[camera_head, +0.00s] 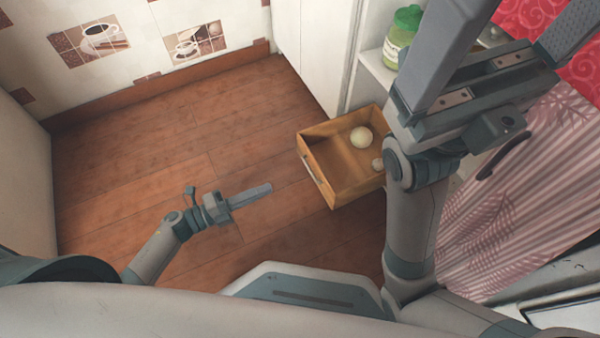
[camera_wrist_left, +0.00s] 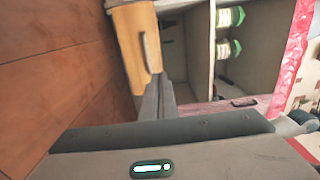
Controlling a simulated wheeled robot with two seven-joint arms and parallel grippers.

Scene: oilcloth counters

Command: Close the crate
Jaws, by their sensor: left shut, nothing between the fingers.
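The crate (camera_head: 340,185) is an open-topped wooden drawer, pulled out of the white cabinet. Its front panel faces left and carries a handle (camera_head: 311,170). The panel also shows in the left wrist view (camera_wrist_left: 130,42). A pale round thing (camera_head: 361,137) and a smaller one (camera_head: 377,164) lie inside. My right arm hides the crate's right end. My left gripper (camera_head: 268,188) is shut and empty, pointing at the crate front from the left, with floor visible between them in the head view. My right gripper (camera_head: 510,45) is large in the foreground, its fingers wide apart.
A green-capped jar (camera_head: 402,38) stands on a shelf in the cabinet (camera_head: 312,50). A pink patterned curtain or cloth (camera_head: 500,210) hangs at the right. The wooden floor (camera_head: 130,180) left of the crate is clear.

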